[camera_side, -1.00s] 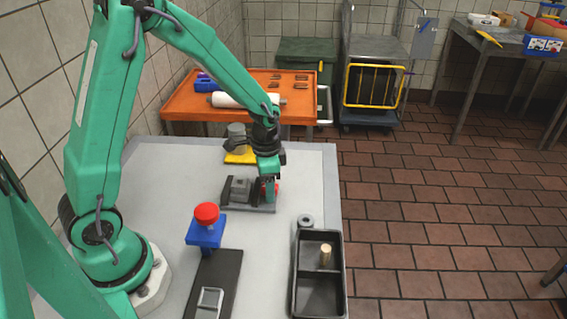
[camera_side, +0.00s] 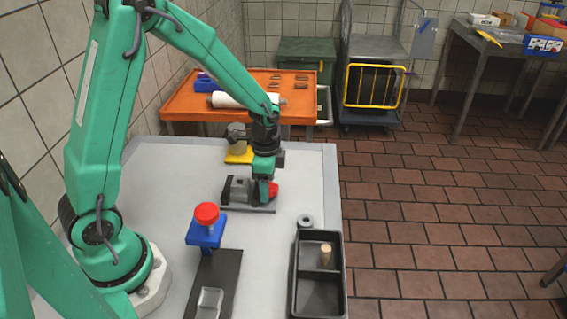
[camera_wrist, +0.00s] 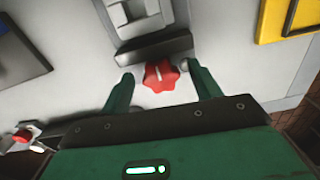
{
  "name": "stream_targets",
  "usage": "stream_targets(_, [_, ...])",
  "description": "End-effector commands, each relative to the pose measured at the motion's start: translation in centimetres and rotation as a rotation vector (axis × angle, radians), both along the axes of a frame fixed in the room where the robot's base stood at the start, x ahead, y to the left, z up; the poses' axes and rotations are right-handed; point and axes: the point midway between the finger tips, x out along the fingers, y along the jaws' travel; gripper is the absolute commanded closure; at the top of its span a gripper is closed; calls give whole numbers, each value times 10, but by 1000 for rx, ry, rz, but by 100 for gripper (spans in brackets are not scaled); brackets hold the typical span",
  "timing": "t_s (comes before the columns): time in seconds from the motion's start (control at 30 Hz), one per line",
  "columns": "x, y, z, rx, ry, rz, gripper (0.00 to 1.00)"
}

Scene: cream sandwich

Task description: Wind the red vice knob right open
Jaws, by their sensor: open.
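The grey vice (camera_side: 240,192) stands on the white table, its long side running left to right in the side view. The red knob (camera_side: 273,189) is at its right end. In the wrist view the lobed red knob (camera_wrist: 160,75) lies between my two green fingers, with the vice (camera_wrist: 150,25) above it. My gripper (camera_side: 264,196) is at the knob end of the vice. In the wrist view my gripper (camera_wrist: 162,84) is open, and a gap shows between each finger and the knob.
A blue stand with a red button (camera_side: 206,214) is in front of the vice. A black divided tray (camera_side: 318,275) with a wooden peg is at front right, a grey ring (camera_side: 305,221) by its back edge. A yellow-based fixture (camera_side: 239,153) stands behind the vice.

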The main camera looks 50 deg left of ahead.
Motion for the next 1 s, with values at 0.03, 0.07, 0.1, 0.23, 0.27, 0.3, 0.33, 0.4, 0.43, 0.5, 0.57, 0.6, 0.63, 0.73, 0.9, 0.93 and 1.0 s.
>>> stream_targets(0.03, [0,0,0,0,0,-31,37])
stream_targets(0.07, [0,0,0,0,0,-51,37])
stream_targets(0.1, [1,0,8,1,-4,-49,37])
stream_targets(0.23, [1,0,27,0,-4,-47,37])
stream_targets(0.27, [1,0,32,1,-4,-47,37])
stream_targets(0.3, [1,0,37,0,-4,-47,37])
stream_targets(0.33, [1,0,41,0,-3,-46,37])
stream_targets(0.4, [1,0,51,0,-4,-46,37])
stream_targets(0.43, [1,0,56,0,-4,-46,37])
stream_targets(0.5, [1,0,66,0,-5,-46,37])
stream_targets(0.57, [1,0,74,0,-3,-45,37])
stream_targets(0.6, [1,0,79,0,-5,-45,37])
stream_targets(0.63, [0,0,81,0,-1,-35,37])
stream_targets(0.73, [1,-1,79,0,0,34,37])
stream_targets(0.9, [1,-2,80,0,0,146,37])
stream_targets(0.93, [1,-2,80,0,0,166,37])
stream_targets(1.0, [2,-2,80,0,0,211,37])
